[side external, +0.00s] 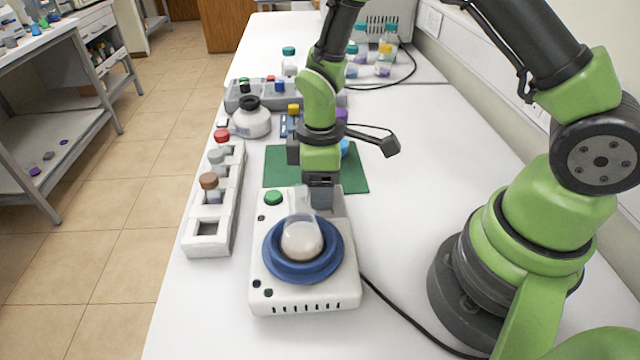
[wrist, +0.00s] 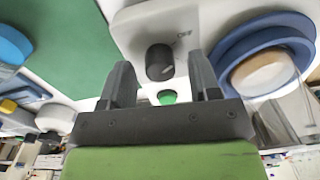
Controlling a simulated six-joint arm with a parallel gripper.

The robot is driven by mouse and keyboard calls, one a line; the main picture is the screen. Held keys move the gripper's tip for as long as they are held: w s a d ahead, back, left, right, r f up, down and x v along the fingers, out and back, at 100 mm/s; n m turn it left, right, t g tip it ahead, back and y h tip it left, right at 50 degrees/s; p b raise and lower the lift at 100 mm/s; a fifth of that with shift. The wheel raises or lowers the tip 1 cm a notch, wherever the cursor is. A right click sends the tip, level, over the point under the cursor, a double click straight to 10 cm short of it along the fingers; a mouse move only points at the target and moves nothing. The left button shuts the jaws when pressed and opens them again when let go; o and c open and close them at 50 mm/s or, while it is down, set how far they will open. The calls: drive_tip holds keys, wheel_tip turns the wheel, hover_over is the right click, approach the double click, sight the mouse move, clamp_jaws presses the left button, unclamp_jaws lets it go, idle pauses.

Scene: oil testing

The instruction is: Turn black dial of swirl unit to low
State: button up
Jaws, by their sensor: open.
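The swirl unit (side external: 304,300) is a white box on the bench with a blue ring holder (side external: 277,271) on top. A flask (side external: 301,240) with pale contents sits in the ring. The black dial (wrist: 160,62) shows in the wrist view, on the unit's white top beside the printed word OFF; in the side view my gripper hides it. A green button (side external: 273,198) is on the unit's far left corner. My gripper (wrist: 164,72) is open and points down at the unit's far end. The dial appears between its two fingers, and I cannot tell whether they touch it.
A white rack (side external: 208,248) with several capped bottles stands left of the unit. A green mat (side external: 278,170) lies behind it. A round white vessel with a black cap (side external: 250,121) stands beyond the rack. A black cable (side external: 400,312) runs right across clear bench.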

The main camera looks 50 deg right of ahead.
drive_tip(key=shift+f, duration=0.35)
drive_tip(key=c, duration=0.9)
drive_tip(key=shift+c, duration=0.2)
drive_tip(key=m, duration=0.5)
drive_tip(key=shift+m, duration=0.3)
drive_tip(key=m, duration=0.6)
